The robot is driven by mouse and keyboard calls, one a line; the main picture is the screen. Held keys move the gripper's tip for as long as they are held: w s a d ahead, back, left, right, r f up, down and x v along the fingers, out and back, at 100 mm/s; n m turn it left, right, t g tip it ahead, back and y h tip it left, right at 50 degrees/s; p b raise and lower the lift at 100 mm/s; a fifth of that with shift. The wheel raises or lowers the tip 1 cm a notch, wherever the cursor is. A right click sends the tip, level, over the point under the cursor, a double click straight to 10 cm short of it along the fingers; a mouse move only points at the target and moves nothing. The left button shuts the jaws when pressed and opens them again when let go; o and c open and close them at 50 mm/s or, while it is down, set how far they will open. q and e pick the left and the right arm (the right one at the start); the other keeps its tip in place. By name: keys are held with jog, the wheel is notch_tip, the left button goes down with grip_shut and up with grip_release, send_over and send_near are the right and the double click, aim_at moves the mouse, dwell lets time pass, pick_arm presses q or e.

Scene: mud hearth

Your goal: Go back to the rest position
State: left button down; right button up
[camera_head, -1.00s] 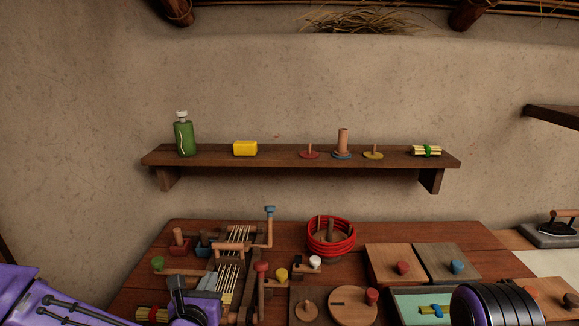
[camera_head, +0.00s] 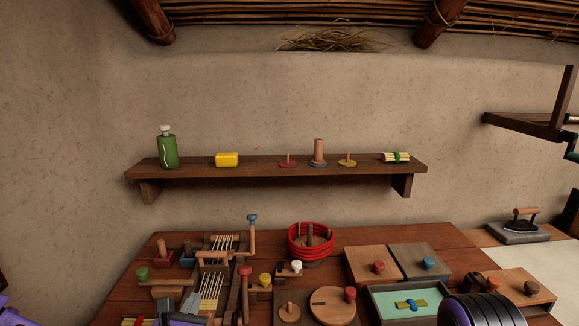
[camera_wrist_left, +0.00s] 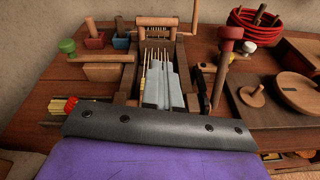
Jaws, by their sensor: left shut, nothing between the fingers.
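My left gripper (camera_head: 193,301) shows at the bottom left of the head view, over the wooden frame device with pale rods (camera_head: 212,285). In the left wrist view its grey fingers (camera_wrist_left: 165,80) are together and empty, in front of the rods and between the frame's side rails. I cannot tell how high above the frame they are. My right gripper is out of view; only a dark, ribbed part of my right arm shows at the bottom right of the head view.
The wooden table (camera_head: 130,289) is crowded: red coiled ring (camera_head: 311,243), lidded boxes (camera_head: 373,266), teal tray (camera_head: 377,303), round wooden lid (camera_head: 333,306) and several knobs. A wall shelf (camera_head: 270,172) holds a green bottle (camera_head: 167,150) and yellow block (camera_head: 227,160). An iron (camera_head: 523,224) stands right.

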pick_arm(q)
jog(key=s+f+m, duration=0.1)
jog(key=f+m, duration=0.1)
jog(key=m, duration=0.1)
jog(key=s+f+m+g, duration=0.1)
jog(key=f+m, duration=0.1)
jog(key=m, duration=0.2)
jog(key=s+f+m+g, duration=0.1)
jog(key=f+m, duration=0.1)
jog(key=m, duration=0.1)
jog(key=shift+s+a+f+m, duration=0.15)
jog(key=shift+a+f+m, duration=0.15)
jog(key=s+a+f+m+g+y, duration=0.1)
jog(key=s+a+f+m+g, duration=0.2)
jog(key=s+f+m, duration=0.2)
jog(key=s+a+f+m+g+y, duration=0.1)
jog(key=s+f+m+g, duration=0.3)
jog(key=s+f, duration=0.6)
jog(key=s+a+f+m+g, duration=0.3)
jog(key=s+f+m, duration=0.5)
jog(key=s, duration=0.6)
jog(key=shift+a+y, duration=0.4)
jog(key=shift+a, duration=0.45)
